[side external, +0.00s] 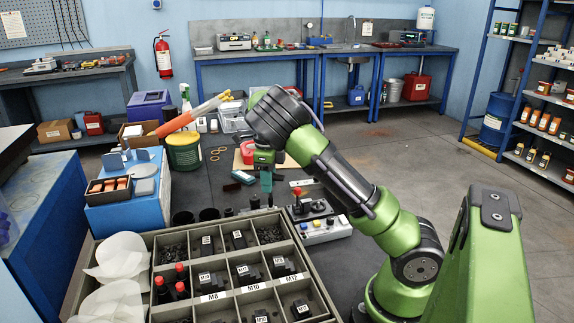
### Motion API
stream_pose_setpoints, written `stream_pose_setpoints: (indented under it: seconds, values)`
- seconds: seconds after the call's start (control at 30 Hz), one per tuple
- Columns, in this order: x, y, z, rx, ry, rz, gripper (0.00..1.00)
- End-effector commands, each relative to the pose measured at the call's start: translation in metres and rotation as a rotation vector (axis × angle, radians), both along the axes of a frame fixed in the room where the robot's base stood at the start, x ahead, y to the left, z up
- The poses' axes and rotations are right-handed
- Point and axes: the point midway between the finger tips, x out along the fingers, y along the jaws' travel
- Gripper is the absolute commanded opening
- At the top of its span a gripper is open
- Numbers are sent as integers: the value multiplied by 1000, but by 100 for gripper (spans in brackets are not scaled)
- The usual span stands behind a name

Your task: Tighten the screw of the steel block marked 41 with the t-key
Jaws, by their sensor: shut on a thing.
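My gripper (266,178) points down above the dark bench top, just behind the compartment tray. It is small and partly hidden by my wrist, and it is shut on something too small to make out. I cannot tell whether that is the t-key. Small dark fixtures (318,207) stand on the bench just right of the gripper, one with a red knob (297,191). Several dark blocks with white labels lie in the tray, among them one in the middle row (243,270). I cannot make out a steel block marked 41 or its screw.
The grey compartment tray (212,297) fills the front, with red-topped items (181,280) at left. A white control box (326,231) sits right of it.

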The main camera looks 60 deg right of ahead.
Motion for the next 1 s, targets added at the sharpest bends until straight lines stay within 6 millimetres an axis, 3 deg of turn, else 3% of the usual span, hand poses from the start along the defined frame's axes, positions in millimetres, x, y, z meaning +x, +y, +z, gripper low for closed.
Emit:
stream_pose_setpoints:
  seconds: [1.0]
  values:
    - [0, 0, 19, -1, -1, 0, 0]
